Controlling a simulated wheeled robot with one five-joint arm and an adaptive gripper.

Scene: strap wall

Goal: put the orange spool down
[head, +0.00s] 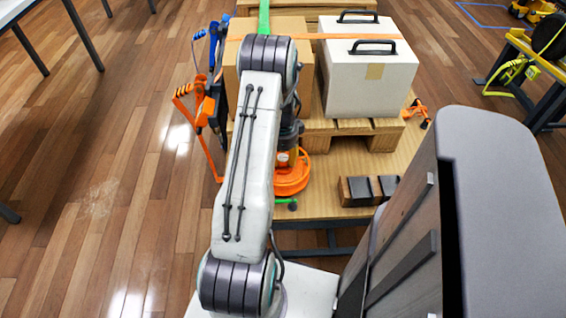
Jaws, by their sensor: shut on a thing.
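The orange spool (292,180) shows below the end of my arm, near the front left part of the wooden tabletop (335,204). My gripper (288,152) points down from above and is shut on the spool's upper part. The arm link hides the spool's left side and much of the gripper. I cannot tell whether the spool's underside touches the tabletop or is a little above it.
A pallet (384,135) behind the spool bears a cardboard box (305,70) and a white box (365,85) with black handles. A dark block (357,191) lies to the right. A small green piece (287,204) is at the front. Blue and orange gear (205,100) hangs at left.

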